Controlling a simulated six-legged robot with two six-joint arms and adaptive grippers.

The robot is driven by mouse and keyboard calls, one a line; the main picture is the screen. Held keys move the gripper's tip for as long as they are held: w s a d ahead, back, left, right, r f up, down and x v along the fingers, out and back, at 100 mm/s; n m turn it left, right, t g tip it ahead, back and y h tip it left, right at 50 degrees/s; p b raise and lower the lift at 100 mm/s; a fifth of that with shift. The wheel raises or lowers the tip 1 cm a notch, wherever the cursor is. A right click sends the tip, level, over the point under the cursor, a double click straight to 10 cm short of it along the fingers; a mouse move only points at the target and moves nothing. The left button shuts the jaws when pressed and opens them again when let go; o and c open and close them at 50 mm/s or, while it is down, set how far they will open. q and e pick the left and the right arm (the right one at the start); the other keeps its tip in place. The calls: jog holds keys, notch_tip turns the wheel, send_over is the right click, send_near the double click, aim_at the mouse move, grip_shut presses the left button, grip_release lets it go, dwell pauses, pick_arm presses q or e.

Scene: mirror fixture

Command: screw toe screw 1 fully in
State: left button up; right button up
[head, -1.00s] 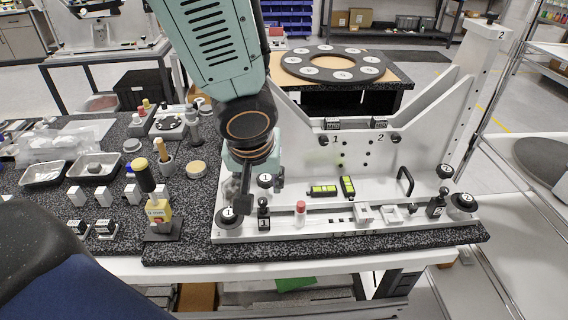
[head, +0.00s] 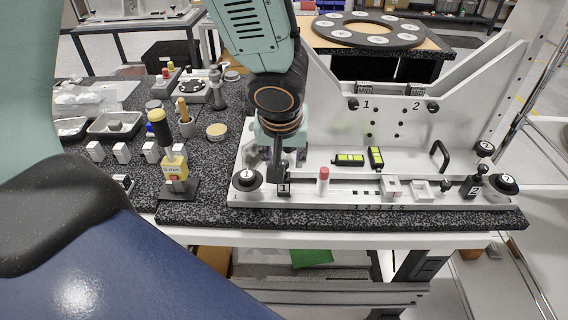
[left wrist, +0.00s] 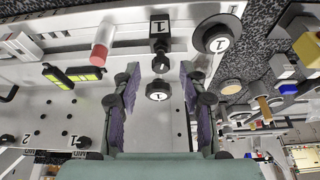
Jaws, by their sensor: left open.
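A black toe block marked 1 (head: 284,189) stands on the front ledge of the white fixture (head: 330,197). In the left wrist view the block (left wrist: 159,27) has a small black knob (left wrist: 160,64) on its near end. A round knob marked 1 (left wrist: 158,90) sits just beyond that, in line with it. I cannot tell for certain which of these two knobs is toe screw 1. My left gripper (head: 284,172) is over this spot. Its purple-padded fingers (left wrist: 158,76) are open, one on each side of the knobs, with gaps visible. In the head view the gripper hides the knobs.
A larger knob marked 1 (head: 247,179) is close left of the gripper. A red-topped pin (head: 323,181) stands close right.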

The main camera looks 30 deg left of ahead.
pick_arm(q)
jog(key=shift+a+f, duration=0.1)
jog(key=shift+f, duration=0.2)
jog(key=shift+r, duration=0.1)
jog(key=shift+w, duration=0.1)
jog(key=c, duration=0.5)
grip_shut()
